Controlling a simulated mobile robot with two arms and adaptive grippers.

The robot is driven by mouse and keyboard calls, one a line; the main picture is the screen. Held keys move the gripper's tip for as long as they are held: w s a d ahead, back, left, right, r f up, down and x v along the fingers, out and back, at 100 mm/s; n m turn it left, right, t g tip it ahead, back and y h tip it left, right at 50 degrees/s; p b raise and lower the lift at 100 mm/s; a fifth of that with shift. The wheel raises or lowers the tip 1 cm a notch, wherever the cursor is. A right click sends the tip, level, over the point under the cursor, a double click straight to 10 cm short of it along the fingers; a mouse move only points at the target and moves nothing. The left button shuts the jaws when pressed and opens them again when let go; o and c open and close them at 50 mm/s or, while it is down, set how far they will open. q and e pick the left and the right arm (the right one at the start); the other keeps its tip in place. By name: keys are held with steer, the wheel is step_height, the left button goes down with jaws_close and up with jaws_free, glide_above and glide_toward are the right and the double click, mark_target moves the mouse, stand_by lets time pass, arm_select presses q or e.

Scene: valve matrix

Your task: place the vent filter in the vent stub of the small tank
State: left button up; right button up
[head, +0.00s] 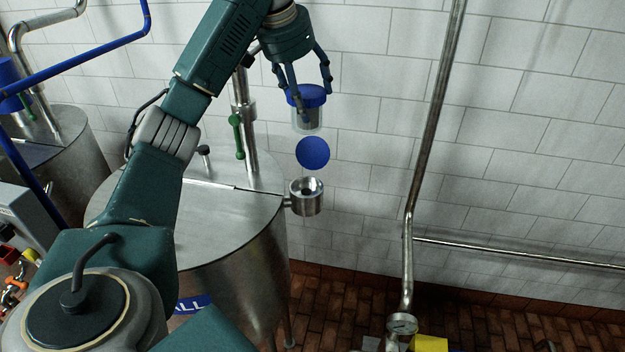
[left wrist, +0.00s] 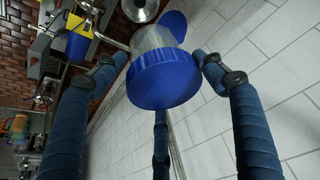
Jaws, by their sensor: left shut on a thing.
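The vent filter (head: 307,118) has a blue cap and a pale grey cylindrical body. My left gripper (head: 316,99) is shut on it near the cap and holds it upright in the air. The left wrist view shows the filter's blue cap (left wrist: 163,80) between the fingers. The vent stub (head: 306,198) is a short, open steel cup on a side pipe at the right edge of the small tank (head: 235,262). It is below the filter, with a clear gap between them. The tank's blue label is partly hidden. My right gripper is not in view.
A blue disc (head: 313,153) shows between filter and stub; I cannot tell its depth. A pipe with a green-handled valve (head: 237,135) rises from the tank lid. A tall steel pipe (head: 425,140) stands to the right. The tiled wall is behind.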

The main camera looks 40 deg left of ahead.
arm_select(q)
steer(key=f, duration=0.2)
steer(key=f+b, duration=0.1)
steer(key=f, duration=0.2)
steer(key=shift+s+f, duration=0.2)
steer(key=shift+f, duration=0.05)
steer(key=shift+w+a+f+p, duration=0.1)
steer(key=shift+f+p, duration=1.05)
steer(key=shift+f, duration=5.95)
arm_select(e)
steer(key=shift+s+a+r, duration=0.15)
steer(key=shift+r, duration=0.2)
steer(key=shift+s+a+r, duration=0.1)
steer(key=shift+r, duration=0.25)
arm_select(q)
steer(key=o, duration=1.2)
steer(key=shift+f, duration=0.1)
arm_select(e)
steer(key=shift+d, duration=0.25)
